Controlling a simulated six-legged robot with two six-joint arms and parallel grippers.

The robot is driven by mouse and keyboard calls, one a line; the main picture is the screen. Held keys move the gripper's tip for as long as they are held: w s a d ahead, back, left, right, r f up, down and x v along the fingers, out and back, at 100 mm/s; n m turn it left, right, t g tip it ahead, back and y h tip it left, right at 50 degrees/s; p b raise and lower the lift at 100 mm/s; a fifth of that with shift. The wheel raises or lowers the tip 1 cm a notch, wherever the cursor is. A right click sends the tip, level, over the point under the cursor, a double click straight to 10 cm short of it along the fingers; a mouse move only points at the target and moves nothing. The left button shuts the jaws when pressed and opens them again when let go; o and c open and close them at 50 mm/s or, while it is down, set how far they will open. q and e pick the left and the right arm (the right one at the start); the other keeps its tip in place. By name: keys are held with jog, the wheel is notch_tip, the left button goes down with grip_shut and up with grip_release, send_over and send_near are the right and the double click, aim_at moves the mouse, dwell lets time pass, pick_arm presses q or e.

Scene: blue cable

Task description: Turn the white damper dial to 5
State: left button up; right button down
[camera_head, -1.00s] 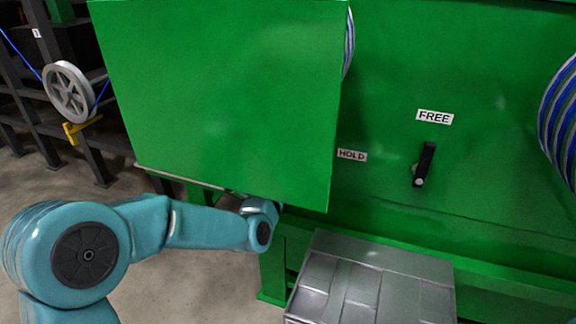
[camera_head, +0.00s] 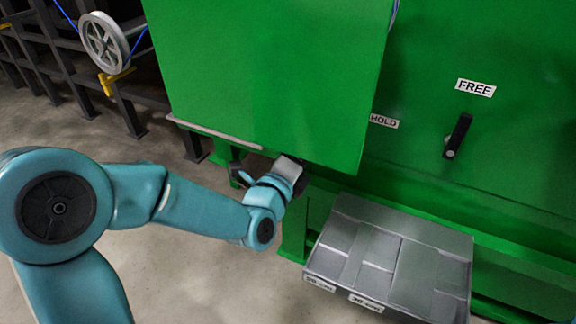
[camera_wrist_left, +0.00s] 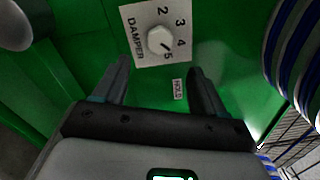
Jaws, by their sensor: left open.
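The white damper dial (camera_wrist_left: 158,40) shows in the left wrist view, at the top middle. It is a knob on a white plate (camera_wrist_left: 140,21) marked DAMPER and 2, 3, 4, 5. A short dark mark lies at the knob's edge towards the 5; I cannot surely tell that it is the pointer. My left gripper (camera_wrist_left: 158,80) is open and empty, its two fingers pointing towards the panel below the dial, apart from the knob. In the head view the left gripper (camera_head: 268,178) is at the lower edge of a green box, and the dial is hidden. My right gripper is not in view.
The large green box (camera_head: 270,80) juts out above my left wrist. A HOLD label (camera_head: 384,121), a FREE label (camera_head: 476,87) and a black lever (camera_head: 458,135) are on the green panel to its right. A grey metal tray (camera_head: 345,232) lies below. A grey pulley (camera_head: 103,42) stands at left.

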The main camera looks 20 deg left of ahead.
pick_arm(q)
jog(key=s+b, duration=0.5)
jog(key=s, duration=0.2)
jog(key=shift+s+a+f+b, duration=0.15)
jog(key=shift+s+b, duration=0.1)
jog(key=shift+b, duration=0.1)
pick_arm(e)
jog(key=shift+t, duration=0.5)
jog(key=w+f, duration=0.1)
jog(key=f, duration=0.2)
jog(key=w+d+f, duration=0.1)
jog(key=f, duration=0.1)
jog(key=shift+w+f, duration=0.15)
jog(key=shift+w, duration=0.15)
